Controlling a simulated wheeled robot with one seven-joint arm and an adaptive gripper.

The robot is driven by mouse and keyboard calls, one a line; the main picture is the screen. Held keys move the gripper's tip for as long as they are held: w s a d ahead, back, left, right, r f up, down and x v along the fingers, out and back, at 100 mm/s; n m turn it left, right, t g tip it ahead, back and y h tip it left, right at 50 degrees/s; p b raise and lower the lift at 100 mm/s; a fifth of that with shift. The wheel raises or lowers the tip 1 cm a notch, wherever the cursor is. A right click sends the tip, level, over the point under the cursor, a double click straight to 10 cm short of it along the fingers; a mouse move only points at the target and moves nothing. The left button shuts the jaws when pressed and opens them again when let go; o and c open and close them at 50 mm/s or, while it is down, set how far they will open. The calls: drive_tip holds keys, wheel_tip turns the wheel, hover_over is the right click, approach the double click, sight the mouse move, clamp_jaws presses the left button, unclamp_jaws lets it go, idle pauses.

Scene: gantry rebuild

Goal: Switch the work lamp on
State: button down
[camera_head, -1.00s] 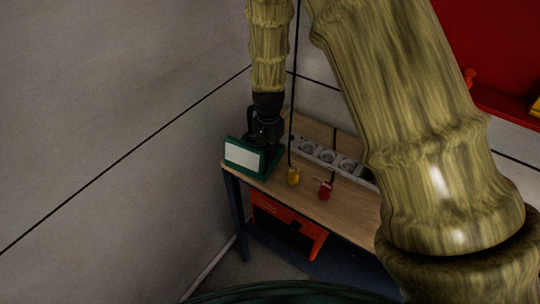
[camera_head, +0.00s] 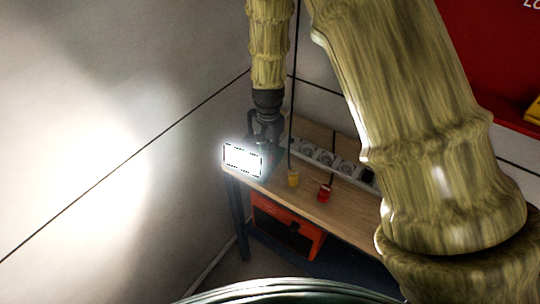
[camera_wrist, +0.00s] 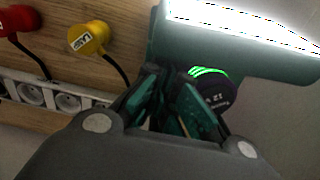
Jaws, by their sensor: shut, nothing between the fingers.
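The work lamp (camera_head: 243,159) stands at the near left end of the bench, and its front panel glows bright white. In the wrist view its dark green housing (camera_wrist: 235,62) fills the upper right, with the lit panel along the top. A dark round knob (camera_wrist: 214,91) with bright green marks sits on or against the housing. My gripper (camera_head: 264,135) is right behind the lamp, pointing down. In the wrist view my gripper (camera_wrist: 172,88) is shut and empty, its fingers just left of the knob. I cannot tell whether they touch it or the housing.
A yellow plug (camera_head: 293,178) and a red plug (camera_head: 324,192) with black cords are on the wooden bench top (camera_head: 344,208), right of the lamp. A white power strip (camera_head: 325,157) runs behind them. An orange box (camera_head: 285,229) is below. The wall stands close at left.

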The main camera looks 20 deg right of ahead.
sight(269, 160)
drive_tip(key=shift+r+p, duration=1.4)
drive_tip(key=shift+r, duration=0.7)
